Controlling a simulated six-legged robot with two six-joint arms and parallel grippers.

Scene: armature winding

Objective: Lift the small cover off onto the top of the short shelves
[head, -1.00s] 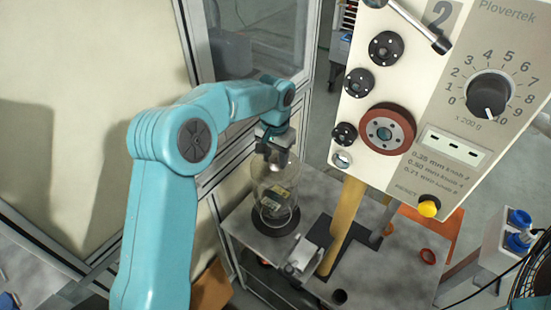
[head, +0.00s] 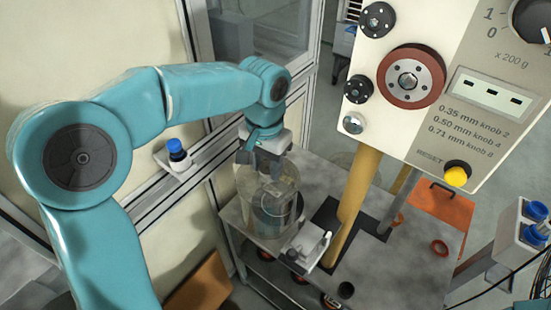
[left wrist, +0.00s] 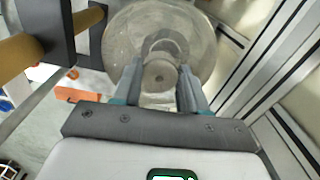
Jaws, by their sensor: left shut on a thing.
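The small cover (head: 281,185) is a clear, dome-like cylinder near the left end of the grey top of the short shelves (head: 314,172). My left gripper (head: 268,160) comes down on it from above and is shut on its top. In the left wrist view the cover (left wrist: 135,45) shows as a round clear disc beyond the fingers, and the left gripper (left wrist: 160,85) has a finger on each side of its knob. Whether the cover's lower rim touches the surface is hard to tell. My right gripper is not in view.
A cream machine panel (head: 432,70) with knobs fills the upper right, on a yellow post (head: 356,200). A framed partition stands left.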

